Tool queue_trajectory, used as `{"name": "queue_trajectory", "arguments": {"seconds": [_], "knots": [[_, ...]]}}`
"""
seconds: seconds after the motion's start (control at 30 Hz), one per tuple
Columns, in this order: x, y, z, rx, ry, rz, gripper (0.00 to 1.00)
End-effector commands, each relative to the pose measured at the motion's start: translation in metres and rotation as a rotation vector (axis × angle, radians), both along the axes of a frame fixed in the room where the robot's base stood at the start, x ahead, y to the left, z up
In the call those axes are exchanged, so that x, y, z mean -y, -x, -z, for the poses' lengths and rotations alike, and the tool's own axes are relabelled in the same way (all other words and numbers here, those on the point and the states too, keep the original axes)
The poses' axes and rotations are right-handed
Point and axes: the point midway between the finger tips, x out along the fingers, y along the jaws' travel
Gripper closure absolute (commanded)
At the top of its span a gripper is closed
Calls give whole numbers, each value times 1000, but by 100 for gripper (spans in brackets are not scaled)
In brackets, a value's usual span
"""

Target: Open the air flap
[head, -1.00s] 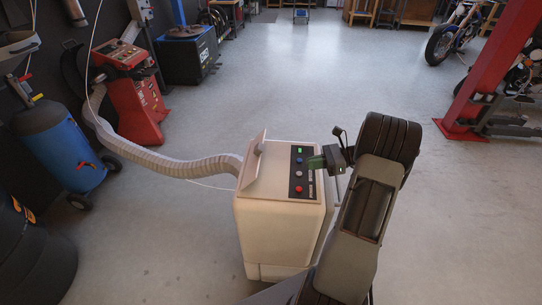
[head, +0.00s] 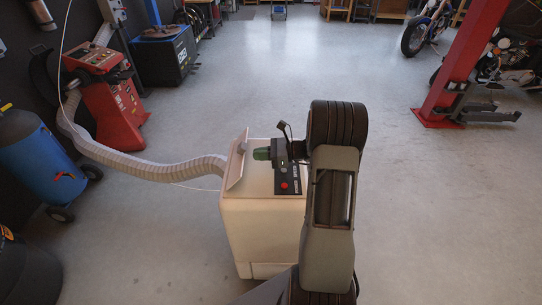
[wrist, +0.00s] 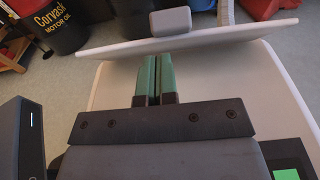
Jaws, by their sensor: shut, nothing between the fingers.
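The air flap (head: 236,163) is a pale panel standing tilted up along the left side of the white cabinet's top. It carries a grey knob (head: 242,148). In the wrist view the flap (wrist: 215,40) crosses the upper picture, with the knob (wrist: 171,21) at its upper edge. My gripper (head: 258,154) is shut and empty, its green fingers over the cabinet top on the flap's right side. In the wrist view the fingertips (wrist: 157,58) end at the flap's lower edge; I cannot tell whether they touch it.
The white cabinet (head: 262,228) has a dark button panel (head: 287,184), partly hidden by my gripper. A ribbed hose (head: 150,168) runs from behind the flap to a red machine (head: 112,100). A blue tank (head: 40,160) stands left.

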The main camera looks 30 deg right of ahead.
Motion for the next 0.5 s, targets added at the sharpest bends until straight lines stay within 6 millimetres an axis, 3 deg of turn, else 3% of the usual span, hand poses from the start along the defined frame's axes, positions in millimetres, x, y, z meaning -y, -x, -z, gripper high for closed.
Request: {"name": "queue_trajectory", "arguments": {"seconds": [0.2, 0.5], "knots": [[-12, -6, -10, 0, 0, -1, 100], [-14, -7, -12, -2, -1, 0, 100]]}}
